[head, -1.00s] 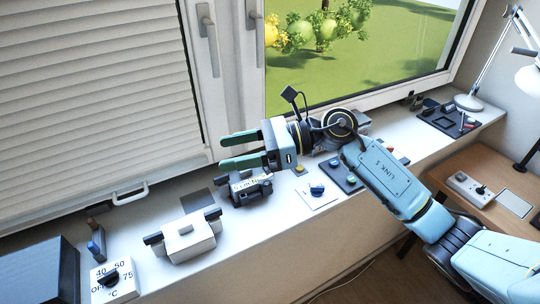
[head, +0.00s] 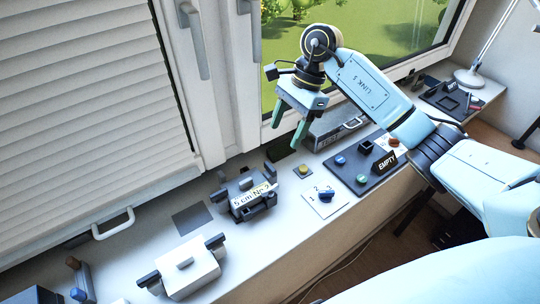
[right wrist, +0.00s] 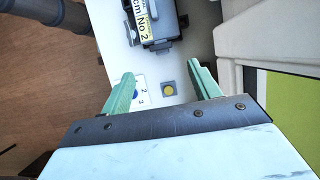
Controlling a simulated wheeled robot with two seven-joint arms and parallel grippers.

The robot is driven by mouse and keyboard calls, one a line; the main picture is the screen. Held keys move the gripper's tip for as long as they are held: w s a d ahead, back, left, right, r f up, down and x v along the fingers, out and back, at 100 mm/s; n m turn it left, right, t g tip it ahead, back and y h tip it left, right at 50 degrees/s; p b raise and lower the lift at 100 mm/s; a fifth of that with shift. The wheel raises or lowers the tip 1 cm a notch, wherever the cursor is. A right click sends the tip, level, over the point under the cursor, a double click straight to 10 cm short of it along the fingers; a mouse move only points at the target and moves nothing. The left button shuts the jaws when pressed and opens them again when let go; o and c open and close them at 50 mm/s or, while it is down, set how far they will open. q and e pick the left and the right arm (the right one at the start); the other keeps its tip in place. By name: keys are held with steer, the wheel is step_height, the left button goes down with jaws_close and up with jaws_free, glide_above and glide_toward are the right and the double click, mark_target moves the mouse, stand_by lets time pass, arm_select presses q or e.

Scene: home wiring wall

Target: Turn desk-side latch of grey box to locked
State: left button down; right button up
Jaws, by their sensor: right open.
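A dark grey box (head: 247,205) with a yellow "5 cm No 2" label sits on the white sill, left of my right gripper. Dark upright pieces stand at its left and right ends; I cannot tell their latch positions. The box also shows at the top of the right wrist view (right wrist: 160,28). A paler box (head: 187,268) with a dark piece at each end sits nearer the front left. My right gripper (head: 285,137) is open and empty, its green fingers pointing down above the sill, right of and behind the dark grey box. My left gripper is not in view.
A yellow button (head: 303,171), a white card with a blue knob (head: 326,194) and a dark panel with buttons (head: 347,170) lie right of the dark grey box. A grey case with a handle (head: 322,135) stands behind. Window frames (head: 235,80) border the sill.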

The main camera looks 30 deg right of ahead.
mark_target(270, 166)
steer(key=p+x, duration=0.1)
steer(key=x, duration=0.8)
steer(key=shift+a+f, duration=0.15)
steer(key=shift+f, duration=0.05)
steer(key=shift+a+f+p, duration=0.1)
steer(key=shift+f+p, duration=0.15)
steer(key=shift+p, duration=0.05)
steer(key=shift+f, duration=0.15)
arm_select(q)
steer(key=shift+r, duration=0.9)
arm_select(e)
steer(key=c, duration=1)
